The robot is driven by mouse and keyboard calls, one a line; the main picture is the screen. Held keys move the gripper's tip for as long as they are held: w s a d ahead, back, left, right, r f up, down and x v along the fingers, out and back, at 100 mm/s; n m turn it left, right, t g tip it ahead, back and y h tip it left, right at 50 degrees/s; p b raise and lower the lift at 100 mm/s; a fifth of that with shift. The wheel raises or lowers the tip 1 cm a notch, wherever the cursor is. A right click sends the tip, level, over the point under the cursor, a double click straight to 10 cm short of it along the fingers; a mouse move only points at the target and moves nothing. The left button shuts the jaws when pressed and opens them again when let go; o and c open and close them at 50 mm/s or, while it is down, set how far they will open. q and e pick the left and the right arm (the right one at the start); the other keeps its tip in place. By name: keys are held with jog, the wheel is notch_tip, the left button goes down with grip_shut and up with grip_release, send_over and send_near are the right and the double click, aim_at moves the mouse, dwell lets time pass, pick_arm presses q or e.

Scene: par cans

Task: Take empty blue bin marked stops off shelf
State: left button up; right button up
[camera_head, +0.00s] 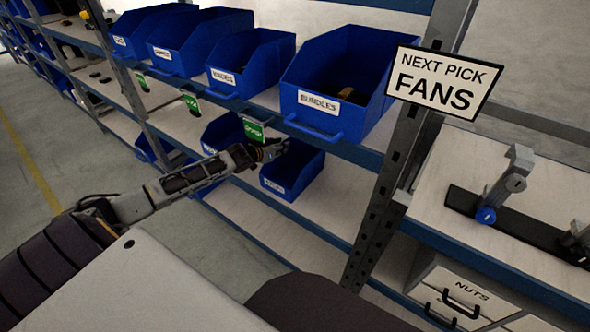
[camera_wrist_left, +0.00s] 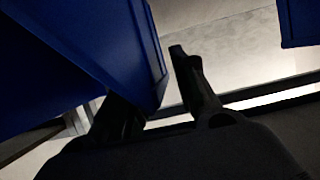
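A blue bin (camera_head: 295,176) stands on the middle shelf, below the BUNDLES bin. Its front label is too small to read surely, and the part of its inside that shows looks empty. My left gripper (camera_head: 275,150) is at this bin's upper left edge and hides part of it. In the left wrist view, a blue bin wall (camera_wrist_left: 125,50) reaches down between the two fingers of my left gripper (camera_wrist_left: 160,85). The right finger stands apart from the wall with a gap; the other finger is partly hidden behind the bin. My right gripper is not in view.
Several blue bins, among them the BUNDLES bin (camera_head: 335,85), stand on the shelf above. Another blue bin (camera_head: 222,130) is left of my gripper. A green tag (camera_head: 253,130) hangs just above it. A metal upright (camera_head: 385,190) and a FANS sign (camera_head: 443,83) stand to the right.

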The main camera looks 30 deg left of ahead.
pick_arm(q)
jog(key=shift+c, duration=0.4)
grip_shut()
